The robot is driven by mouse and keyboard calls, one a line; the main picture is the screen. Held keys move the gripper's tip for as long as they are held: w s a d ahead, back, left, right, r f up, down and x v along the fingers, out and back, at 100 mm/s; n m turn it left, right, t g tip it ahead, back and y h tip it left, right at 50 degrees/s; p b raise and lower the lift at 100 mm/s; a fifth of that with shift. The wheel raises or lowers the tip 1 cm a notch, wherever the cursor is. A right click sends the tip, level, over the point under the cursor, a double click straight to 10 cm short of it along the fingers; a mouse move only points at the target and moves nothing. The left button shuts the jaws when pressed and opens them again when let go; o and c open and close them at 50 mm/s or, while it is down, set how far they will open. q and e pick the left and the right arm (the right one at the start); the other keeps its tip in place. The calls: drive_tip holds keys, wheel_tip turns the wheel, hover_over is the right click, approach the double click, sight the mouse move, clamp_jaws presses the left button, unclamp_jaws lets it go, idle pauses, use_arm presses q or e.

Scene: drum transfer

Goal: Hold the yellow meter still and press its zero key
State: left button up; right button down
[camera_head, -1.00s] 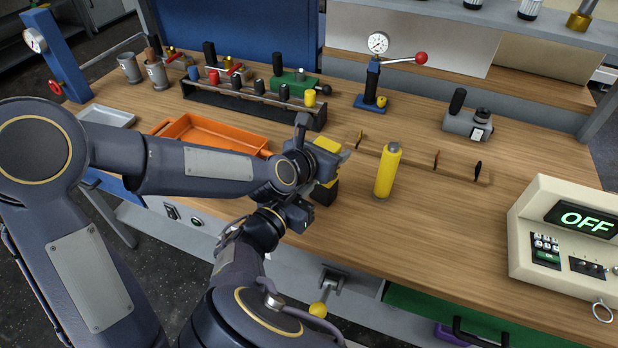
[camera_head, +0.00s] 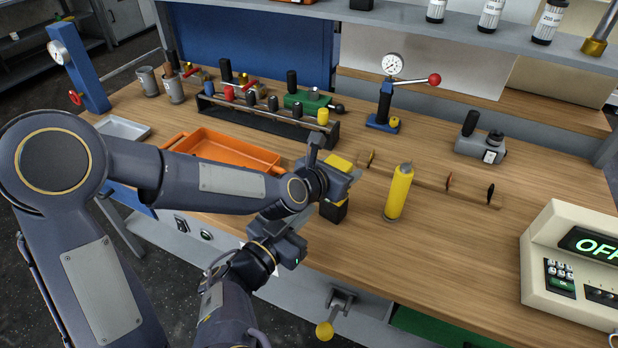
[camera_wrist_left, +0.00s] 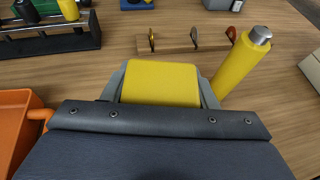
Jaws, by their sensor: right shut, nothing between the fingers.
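The yellow meter (camera_head: 339,163), with a yellow top and a black lower part, stands upright near the front edge of the wooden bench. My left gripper (camera_head: 345,178) is at the meter, its grey fingers on either side of it. In the left wrist view the meter's yellow face (camera_wrist_left: 160,83) fills the space between the fingers, with no clear gap. The zero key cannot be made out. My right gripper (camera_head: 297,246) is shut and empty, lower and to the left of the meter, apart from it.
A yellow cylinder (camera_head: 398,192) stands just right of the meter. A wooden strip with small clips (camera_head: 425,178) lies behind. An orange tray (camera_head: 225,149) is to the left. A cream console (camera_head: 570,262) is at the far right. Bare bench lies between cylinder and console.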

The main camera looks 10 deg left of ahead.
use_arm(q)
drive_tip(key=o, duration=0.5)
drive_tip(key=shift+d, duration=0.1)
